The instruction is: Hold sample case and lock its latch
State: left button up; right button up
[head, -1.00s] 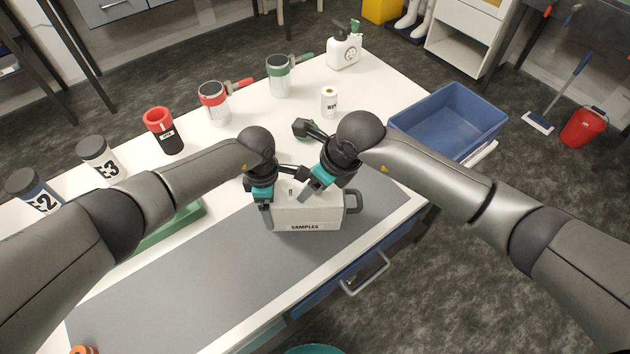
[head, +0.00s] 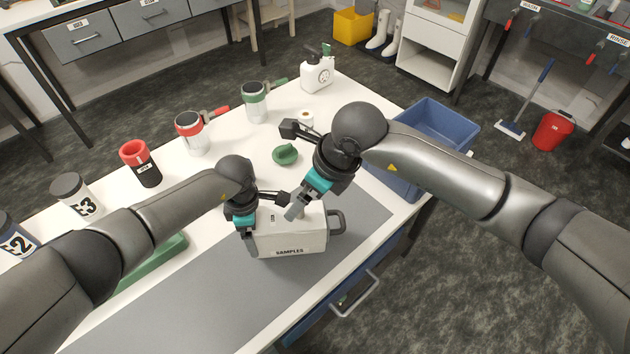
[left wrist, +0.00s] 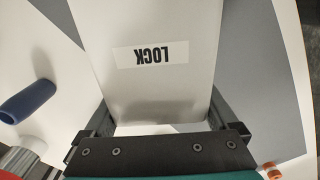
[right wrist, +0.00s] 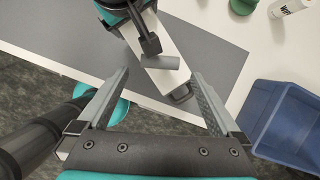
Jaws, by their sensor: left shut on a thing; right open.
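The sample case (head: 290,242) is a pale grey box marked SAMPLES, upright on the grey mat, with a dark handle (head: 337,222) on its right end. In the left wrist view, its face marked LOCK (left wrist: 155,85) lies between the jaws of my left gripper (left wrist: 155,125). My left gripper (head: 246,228) is shut on the case's left end. My right gripper (head: 293,210) is open and empty above the case. In the right wrist view, a grey bar, perhaps the latch (right wrist: 160,62), shows on the case between the open fingers; its locked state cannot be told.
A grey mat (head: 190,305) covers the bench front. A blue bin (head: 440,125) stands at the right end. Several containers line the back, including a red-topped dark one (head: 140,163). A green rounded object (head: 286,154) lies behind the case.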

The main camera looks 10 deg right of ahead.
jog(key=v, duration=0.5)
jog(key=shift+f, duration=0.1)
